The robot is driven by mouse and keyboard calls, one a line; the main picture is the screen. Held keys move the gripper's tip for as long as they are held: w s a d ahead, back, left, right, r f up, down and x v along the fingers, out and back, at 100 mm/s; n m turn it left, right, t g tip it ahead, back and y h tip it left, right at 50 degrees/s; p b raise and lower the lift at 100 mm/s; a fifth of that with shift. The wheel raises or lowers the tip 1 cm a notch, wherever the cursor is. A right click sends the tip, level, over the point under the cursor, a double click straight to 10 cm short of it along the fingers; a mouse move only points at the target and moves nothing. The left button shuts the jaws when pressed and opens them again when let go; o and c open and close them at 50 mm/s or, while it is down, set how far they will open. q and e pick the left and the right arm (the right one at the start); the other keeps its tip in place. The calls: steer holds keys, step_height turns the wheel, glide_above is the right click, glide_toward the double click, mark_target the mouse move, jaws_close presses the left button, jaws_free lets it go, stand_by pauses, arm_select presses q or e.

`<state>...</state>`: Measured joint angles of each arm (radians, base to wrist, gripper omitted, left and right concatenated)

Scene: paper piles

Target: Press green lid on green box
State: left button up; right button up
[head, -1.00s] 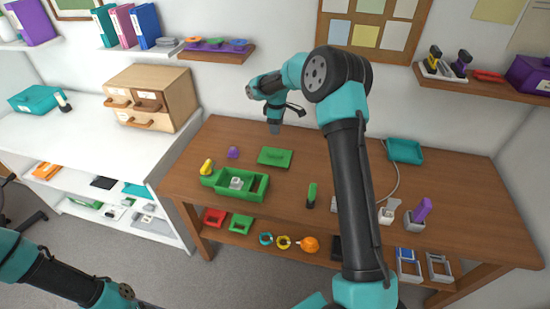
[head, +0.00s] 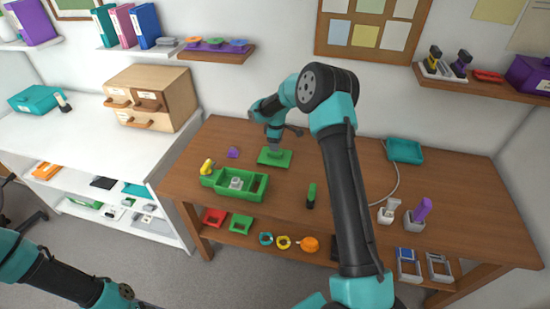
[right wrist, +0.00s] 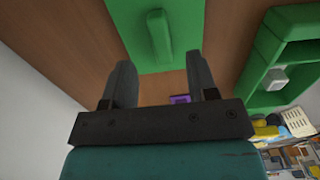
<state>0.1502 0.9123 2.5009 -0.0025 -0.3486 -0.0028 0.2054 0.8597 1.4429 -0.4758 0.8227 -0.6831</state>
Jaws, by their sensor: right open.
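The green lid (head: 265,159) lies flat on the brown table, behind the green box. It also shows in the right wrist view (right wrist: 183,20), with a raised bar handle on top. The green box (head: 262,187) is open at the top and holds a small grey block (head: 236,183). The box's edge shows at the right of the right wrist view (right wrist: 262,60). My right gripper (head: 275,148) is above the lid, its two fingers apart on either side of the handle's line in the right wrist view (right wrist: 160,85). My left gripper is out of view; only its arm shows at the lower left.
A yellow object (head: 206,167) stands at the box's left end, and a purple piece (head: 233,152) lies behind it. A green-and-black upright item (head: 311,195) stands to the right. The table between it and the box is clear.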

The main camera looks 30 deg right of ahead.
mark_target(275, 156)
step_height(275, 156, down, 5)
steer(key=shift+w+a+f, duration=0.1)
steer(key=shift+a, duration=0.05)
stand_by(0.5)
jaws_close()
stand_by(0.4)
